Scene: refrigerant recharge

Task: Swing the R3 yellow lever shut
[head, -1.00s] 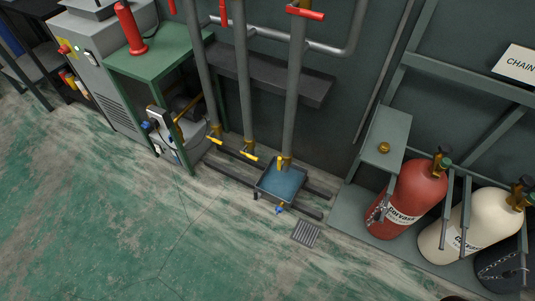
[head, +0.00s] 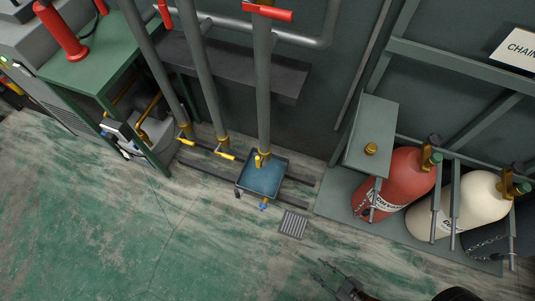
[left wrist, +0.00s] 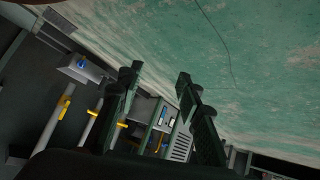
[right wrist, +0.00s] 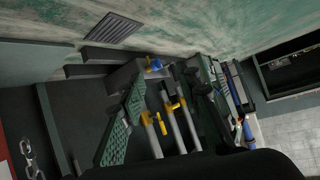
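Three grey pipes each carry a yellow lever near the floor: left lever (head: 186,140), middle lever (head: 225,156) and right lever (head: 260,158). I can read no R3 label. The left and middle levers stick out across their pipes; the right one appears to lie along its pipe, above a blue-filled tray (head: 246,188). My right gripper (head: 321,272) is at the bottom of the head view, well short of the levers; its fingers are apart and empty in the right wrist view (right wrist: 166,82). My left gripper (left wrist: 157,76) is open and empty, and out of the head view.
A floor grate (head: 293,223) lies right of the tray. A red cylinder (head: 398,183) and a cream cylinder (head: 470,205) stand in a rack at right. A green table (head: 92,70) is at left. Red handles (head: 268,13) sit higher on the pipes. The front floor is clear.

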